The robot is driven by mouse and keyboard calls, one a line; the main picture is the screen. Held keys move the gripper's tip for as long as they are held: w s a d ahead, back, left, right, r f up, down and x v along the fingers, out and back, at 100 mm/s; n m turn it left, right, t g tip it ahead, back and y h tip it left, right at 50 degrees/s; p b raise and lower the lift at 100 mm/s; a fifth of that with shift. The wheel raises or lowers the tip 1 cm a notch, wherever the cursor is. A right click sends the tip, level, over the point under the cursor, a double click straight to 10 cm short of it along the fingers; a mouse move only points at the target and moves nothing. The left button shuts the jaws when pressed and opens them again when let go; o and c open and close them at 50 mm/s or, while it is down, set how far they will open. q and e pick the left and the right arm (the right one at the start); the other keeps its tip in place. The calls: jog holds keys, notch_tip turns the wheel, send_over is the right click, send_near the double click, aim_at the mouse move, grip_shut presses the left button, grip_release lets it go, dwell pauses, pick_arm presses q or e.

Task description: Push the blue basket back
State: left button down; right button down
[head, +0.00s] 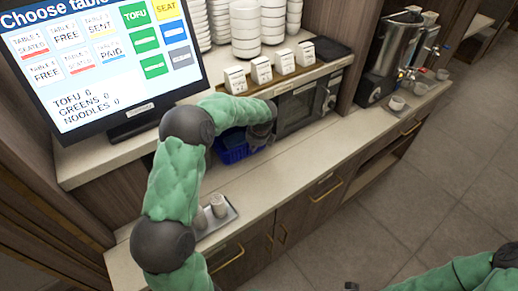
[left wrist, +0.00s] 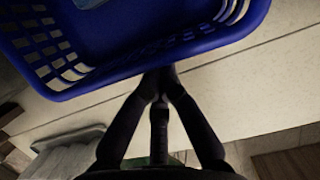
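The blue basket (head: 232,150) stands on the counter, left of the microwave and partly hidden behind my left arm. In the left wrist view, its perforated wall (left wrist: 100,72) fills the top, with something pale blue and white inside. My left gripper (head: 262,137) is at the basket's right part in the head view. In the left wrist view, the gripper (left wrist: 158,72) has its fingertips together at the outer face of the basket's wall, touching or very close. Nothing shows between the fingers. Of my right arm, only green sleeve and a small dark part show at the bottom edge.
A microwave (head: 302,103) is right of the basket. A screen (head: 105,60) stands at left. A small tray (head: 214,222) with two cups sits on the counter nearer me. White boxes (head: 262,70) and stacked bowls are on the shelf above. The counter (head: 290,160) in front is clear.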

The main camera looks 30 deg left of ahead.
dwell(0.4)
pick_arm(q)
jog(key=s+d+r, duration=0.2)
jog(key=d, duration=0.4)
jog(key=s+d+r, duration=0.2)
jog(key=s+d, duration=0.1)
jog(key=d, duration=0.3)
jog(key=shift+d+r, duration=0.2)
jog(key=shift+r, duration=0.1)
